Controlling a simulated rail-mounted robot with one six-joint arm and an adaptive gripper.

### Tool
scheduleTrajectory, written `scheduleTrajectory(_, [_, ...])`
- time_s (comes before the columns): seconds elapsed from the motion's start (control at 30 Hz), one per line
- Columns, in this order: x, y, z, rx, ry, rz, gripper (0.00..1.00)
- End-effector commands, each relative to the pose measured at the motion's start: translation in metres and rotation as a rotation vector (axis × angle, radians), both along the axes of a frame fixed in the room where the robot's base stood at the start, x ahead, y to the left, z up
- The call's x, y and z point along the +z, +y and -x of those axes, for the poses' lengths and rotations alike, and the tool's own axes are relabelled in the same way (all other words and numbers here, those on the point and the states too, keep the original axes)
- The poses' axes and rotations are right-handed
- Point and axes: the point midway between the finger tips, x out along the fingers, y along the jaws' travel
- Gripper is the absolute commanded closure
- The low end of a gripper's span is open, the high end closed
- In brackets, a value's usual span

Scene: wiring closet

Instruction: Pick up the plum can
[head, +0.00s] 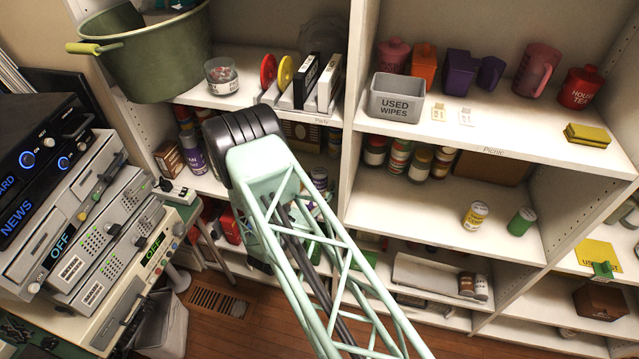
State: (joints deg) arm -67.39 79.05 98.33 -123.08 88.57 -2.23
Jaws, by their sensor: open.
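I cannot tell for sure which can is the plum can. A white can with a purple label (192,157) stands on the left bay's middle shelf, left of my arm. Another can with a purple band (319,180) stands in the same bay, just right of my arm and partly covered by it. Their label words are too small to read. My mint lattice arm reaches up across the left bay to a dark joint and hides part of that shelf. My gripper does not show.
Several cans (400,155) stand at the back of the middle bay. A grey used-wipes bin (396,97) sits above. Stacked grey devices (80,220) fill the left side. Much of the middle bay's shelf is clear.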

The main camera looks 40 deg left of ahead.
Motion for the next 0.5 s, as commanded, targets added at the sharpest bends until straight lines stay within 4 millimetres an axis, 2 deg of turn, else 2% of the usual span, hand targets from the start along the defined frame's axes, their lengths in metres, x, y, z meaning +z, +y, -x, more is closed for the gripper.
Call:
scheduleTrajectory(0.13, [-0.0001, 0.0015, -0.0069, 0.000, 0.000, -0.001, 0.51])
scheduleTrajectory(0.5, [0.0000, 0.0017, -0.0074, 0.001, 0.000, 0.000, 0.51])
